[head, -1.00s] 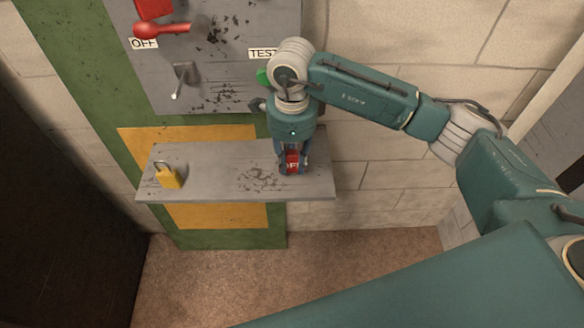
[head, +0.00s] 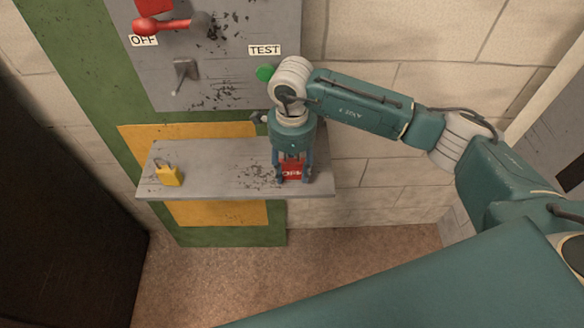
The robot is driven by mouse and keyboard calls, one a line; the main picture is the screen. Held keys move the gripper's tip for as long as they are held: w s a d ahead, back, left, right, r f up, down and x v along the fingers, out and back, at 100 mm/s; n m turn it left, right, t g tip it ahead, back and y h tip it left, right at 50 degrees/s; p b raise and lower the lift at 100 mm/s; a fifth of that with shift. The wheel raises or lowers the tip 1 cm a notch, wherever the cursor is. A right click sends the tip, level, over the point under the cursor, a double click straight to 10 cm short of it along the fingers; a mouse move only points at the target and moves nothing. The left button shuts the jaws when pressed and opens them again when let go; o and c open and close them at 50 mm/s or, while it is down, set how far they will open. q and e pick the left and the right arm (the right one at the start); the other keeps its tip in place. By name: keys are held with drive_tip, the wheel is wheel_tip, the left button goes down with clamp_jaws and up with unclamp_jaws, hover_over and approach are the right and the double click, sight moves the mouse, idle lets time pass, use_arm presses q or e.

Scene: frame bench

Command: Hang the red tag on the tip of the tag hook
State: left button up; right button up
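The red tag (head: 292,171), with white lettering, is at the right part of the grey shelf (head: 225,185). My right gripper (head: 292,178) points down over it, with a finger on each side of the tag. I cannot tell whether the fingers touch it or stand apart, or whether the tag rests on the shelf. A grey metal hook (head: 184,76), which looks like the tag hook, sticks out from the grey panel at upper left, with nothing on it. My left gripper is not in view.
A yellow padlock (head: 169,175) stands on the shelf's left end. Above, the grey panel (head: 225,95) carries a red lever (head: 165,26) by the OFF label and a green button (head: 265,72) below the TEST label. The shelf's middle is free of objects.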

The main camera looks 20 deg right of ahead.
sight(292, 163)
wheel_tip(292, 163, up, 16)
drive_tip(key=b, duration=0.2)
drive_tip(key=shift+f, duration=0.25)
